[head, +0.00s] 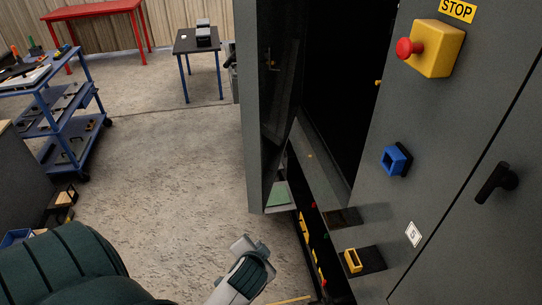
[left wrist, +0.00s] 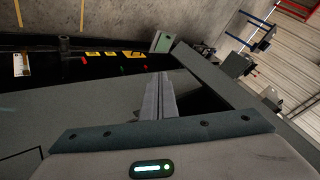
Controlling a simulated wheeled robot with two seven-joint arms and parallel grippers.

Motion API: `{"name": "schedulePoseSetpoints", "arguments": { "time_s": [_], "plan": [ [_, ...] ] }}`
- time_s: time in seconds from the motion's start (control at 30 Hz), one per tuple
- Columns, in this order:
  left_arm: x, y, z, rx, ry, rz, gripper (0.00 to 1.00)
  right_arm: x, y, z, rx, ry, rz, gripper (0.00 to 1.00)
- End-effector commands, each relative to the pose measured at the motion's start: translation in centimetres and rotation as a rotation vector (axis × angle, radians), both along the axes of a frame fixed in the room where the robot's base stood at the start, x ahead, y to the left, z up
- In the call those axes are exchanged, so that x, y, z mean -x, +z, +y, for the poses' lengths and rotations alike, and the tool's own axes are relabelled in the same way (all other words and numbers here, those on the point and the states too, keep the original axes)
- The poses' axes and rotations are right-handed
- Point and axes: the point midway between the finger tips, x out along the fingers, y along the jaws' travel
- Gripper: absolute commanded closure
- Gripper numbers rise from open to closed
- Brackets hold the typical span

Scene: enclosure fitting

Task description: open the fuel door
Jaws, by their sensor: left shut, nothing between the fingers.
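A tall grey door (head: 262,110) stands swung open at the left of the grey enclosure (head: 440,120), and the dark inside shows beside it. No label shows that names it as the fuel door. A black handle (head: 495,182) sits on a closed panel at the right. My left gripper (head: 246,250) is below and left of the open door's lower edge, apart from it in the head view. In the left wrist view my left gripper (left wrist: 161,88) has its fingers together, with nothing held. My right gripper is out of view.
A red stop button (head: 407,48) on a yellow box, a blue square fitting (head: 395,160) and a yellow fitting (head: 353,260) stick out from the enclosure front. A blue cart (head: 65,120) and a red table (head: 95,12) stand at the back left. The floor between is clear.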

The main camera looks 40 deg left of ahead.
Motion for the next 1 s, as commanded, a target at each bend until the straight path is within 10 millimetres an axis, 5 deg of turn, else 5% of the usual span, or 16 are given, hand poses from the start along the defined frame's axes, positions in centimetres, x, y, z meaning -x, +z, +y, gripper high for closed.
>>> {"name": "schedulePoseSetpoints", "arguments": {
  "time_s": [0.2, 0.5, 0.7, 1.0],
  "plan": [
    [-7.0, 3.0, 4.2, -0.239, -0.021, -0.099, 1.0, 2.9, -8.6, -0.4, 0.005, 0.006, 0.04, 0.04],
    [-15.4, 8.2, 8.0, -0.576, -0.082, -0.174, 1.0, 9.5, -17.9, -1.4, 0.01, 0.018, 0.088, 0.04],
    [-20.6, 11.7, 9.0, -0.792, -0.142, -0.19, 1.0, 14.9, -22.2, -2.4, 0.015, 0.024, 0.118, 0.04],
    [-24.8, 14.5, 9.0, -0.97, -0.209, -0.185, 1.0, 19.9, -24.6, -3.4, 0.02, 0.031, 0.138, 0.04]
  ]
}}
